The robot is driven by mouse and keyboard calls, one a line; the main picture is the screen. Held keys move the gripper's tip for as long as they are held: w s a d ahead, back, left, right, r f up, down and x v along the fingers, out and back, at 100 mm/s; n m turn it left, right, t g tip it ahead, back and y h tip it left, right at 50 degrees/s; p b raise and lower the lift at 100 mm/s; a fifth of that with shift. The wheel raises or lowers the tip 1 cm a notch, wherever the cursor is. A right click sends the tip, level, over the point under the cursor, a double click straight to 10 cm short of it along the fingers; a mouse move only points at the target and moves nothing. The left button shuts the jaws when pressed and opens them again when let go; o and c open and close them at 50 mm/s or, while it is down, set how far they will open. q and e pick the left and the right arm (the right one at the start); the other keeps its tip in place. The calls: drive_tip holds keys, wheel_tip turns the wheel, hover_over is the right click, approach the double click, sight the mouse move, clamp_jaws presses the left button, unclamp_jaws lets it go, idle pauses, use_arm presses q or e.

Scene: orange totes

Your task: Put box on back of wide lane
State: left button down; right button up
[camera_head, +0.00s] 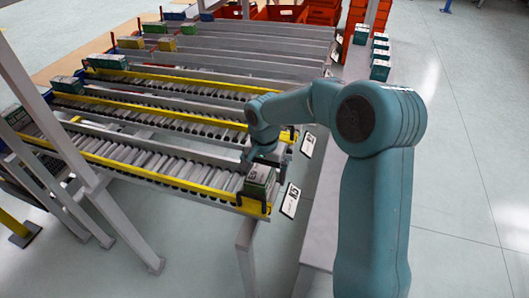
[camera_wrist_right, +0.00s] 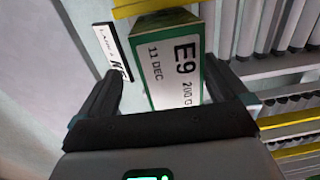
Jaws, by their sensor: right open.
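A green and white box (camera_head: 260,180) marked E9 stands at the near right end of the nearest roller lane (camera_head: 150,160), by the yellow rail. It shows large in the right wrist view (camera_wrist_right: 175,62), with "11 DEC" on its face. My right gripper (camera_head: 262,182) is at the box; in the wrist view its two open fingers (camera_wrist_right: 155,85) stand on either side of it. I cannot tell whether they touch it. My left gripper is not in view.
More roller lanes lie behind, with green boxes (camera_head: 68,85) at their far left ends. Small boxes (camera_head: 380,60) stand on a ledge at the right. Orange totes (camera_head: 280,13) are at the back. White label cards (camera_head: 291,200) hang at the lane ends. A grey post (camera_head: 70,145) stands at the left.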

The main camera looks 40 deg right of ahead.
wheel_tip(320, 180, up, 15)
idle(0.9)
